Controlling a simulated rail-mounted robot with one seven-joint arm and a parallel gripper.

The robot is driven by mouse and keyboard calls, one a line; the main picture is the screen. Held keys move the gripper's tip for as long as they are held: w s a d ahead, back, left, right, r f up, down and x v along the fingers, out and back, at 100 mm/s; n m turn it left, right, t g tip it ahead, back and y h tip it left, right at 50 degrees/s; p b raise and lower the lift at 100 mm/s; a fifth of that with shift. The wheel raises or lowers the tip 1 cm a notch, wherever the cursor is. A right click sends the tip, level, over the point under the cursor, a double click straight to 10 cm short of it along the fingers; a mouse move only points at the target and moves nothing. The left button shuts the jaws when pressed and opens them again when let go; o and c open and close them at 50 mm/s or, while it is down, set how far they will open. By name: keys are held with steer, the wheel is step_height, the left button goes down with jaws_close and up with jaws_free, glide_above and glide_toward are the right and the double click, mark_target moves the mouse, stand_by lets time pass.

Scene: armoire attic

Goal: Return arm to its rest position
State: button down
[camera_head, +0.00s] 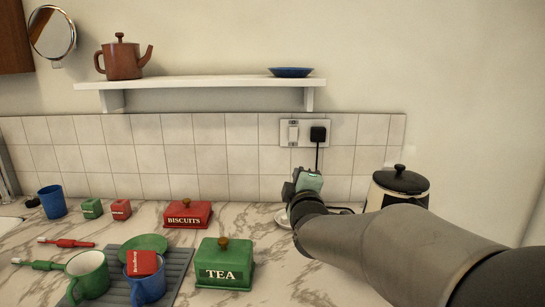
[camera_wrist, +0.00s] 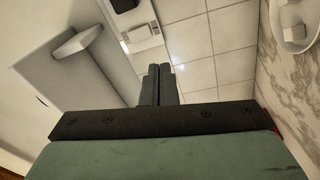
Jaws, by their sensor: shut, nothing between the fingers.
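My gripper shows in the wrist view (camera_wrist: 158,72) with its two dark fingers together and nothing between them. In the head view my arm reaches in from the lower right, and its end (camera_head: 304,180) is above the counter, in front of the tiled wall. It appears just left of the kettle (camera_head: 399,181) and below the wall socket (camera_head: 304,132). The fingers are hard to make out in the head view. Part of the kettle and part of a pale round base (camera_head: 284,217) behind my arm are hidden by it.
A green TEA tin (camera_head: 225,272) and a red BISCUITS tin (camera_head: 187,221) stand on the marble counter. A grey mat (camera_head: 180,262) holds mugs and a plate. A white shelf (camera_head: 200,83) carries a teapot (camera_head: 122,62) and a blue dish (camera_head: 290,72). Counter right of the TEA tin is bare.

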steer(key=s+d+f+m+g+p, duration=0.1)
steer(key=s+m+g+p, duration=0.4)
steer(key=s, duration=0.6)
steer(key=s+d+f+m+g+p, duration=0.2)
steer(key=s+f+m+g+p, duration=0.2)
steer(key=s+g, duration=0.3)
steer(key=s+d+f+m+g+p, duration=0.1)
steer(key=s+m+g+p, duration=0.4)
steer(key=s, duration=1.2)
steer(key=shift+d+f+m+g+p, duration=0.2)
steer(key=shift+f+m+g+p, duration=0.2)
steer(key=shift+f+g, duration=0.4)
